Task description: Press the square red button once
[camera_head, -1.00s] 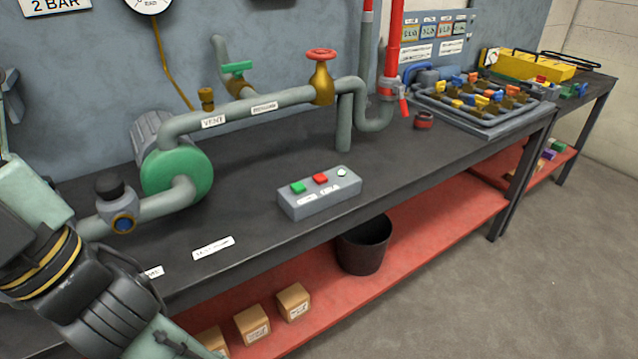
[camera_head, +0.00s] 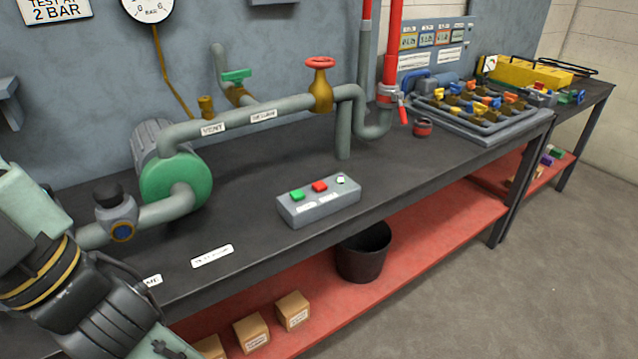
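Nothing touches the box. My arm shows at the lower left, well apart from the box. The fingertips of my gripper cannot be made out in this view.
A red pipe (camera_head: 391,50) rises at the right. A black bin (camera_head: 363,252) and cardboard boxes (camera_head: 292,310) are below on the red shelf. The bench front around the box is clear.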

